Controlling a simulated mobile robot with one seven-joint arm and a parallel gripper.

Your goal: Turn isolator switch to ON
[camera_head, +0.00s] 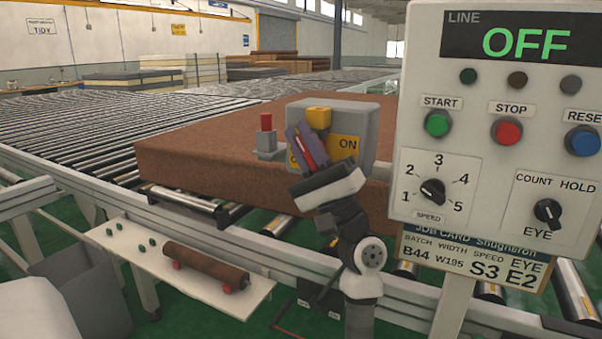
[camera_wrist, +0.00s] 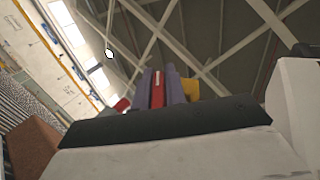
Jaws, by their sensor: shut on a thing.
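The isolator switch is a grey box (camera_head: 362,122) with a yellow plate (camera_head: 344,148) marked ON at its right; the plate's left part is mostly hidden by my gripper. My gripper (camera_head: 306,146) is in front of the box, its purple-grey fingers shut on the red switch handle (camera_head: 309,150). The handle looks tilted, leaning up and to the left. In the wrist view the red handle (camera_wrist: 158,90) shows between the two fingers, with a yellow part (camera_wrist: 191,88) just to their right.
A control panel (camera_head: 470,180) at right reads LINE OFF, with START, STOP and RESET buttons and two knobs. A job card (camera_head: 470,262) hangs below it. A brown mattress (camera_head: 215,150) lies on the roller conveyor (camera_head: 75,130). A white shelf (camera_head: 150,262) holds a brown roller.

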